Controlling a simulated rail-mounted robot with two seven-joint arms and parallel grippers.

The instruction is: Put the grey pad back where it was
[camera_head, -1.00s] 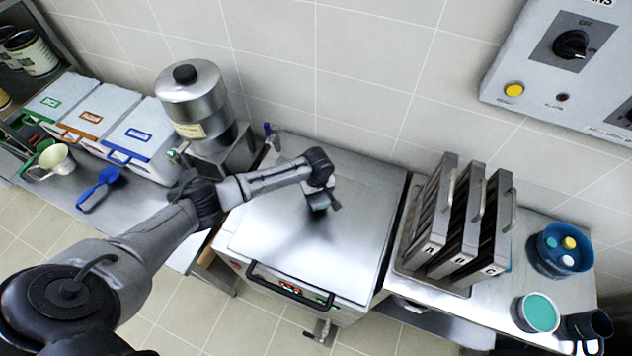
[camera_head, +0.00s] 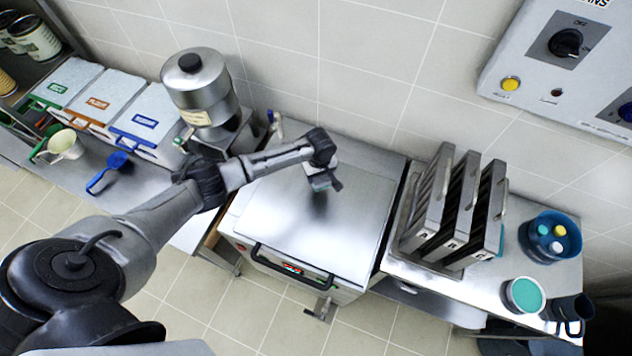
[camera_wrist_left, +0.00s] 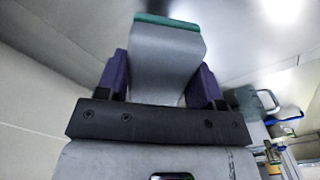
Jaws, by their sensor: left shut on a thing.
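The grey pad (camera_wrist_left: 165,65) is a grey block with a green edge strip. In the left wrist view it sits between the two purple fingers of my left gripper (camera_wrist_left: 163,82), which is shut on it. In the head view my left gripper (camera_head: 324,181) is over the large steel lid (camera_head: 330,230) of the cooker, with the pad (camera_head: 319,182) small and partly hidden below the wrist. I cannot tell whether the pad touches the lid. My right gripper is not in view.
Right of the cooker stands a rack of upright slatted panels (camera_head: 462,210). Beyond it are a blue bowl (camera_head: 535,258) with several coloured items and a teal-topped tub (camera_head: 525,294). Left are a steel urn (camera_head: 200,92), lidded bins (camera_head: 150,115) and a blue scoop (camera_head: 118,160).

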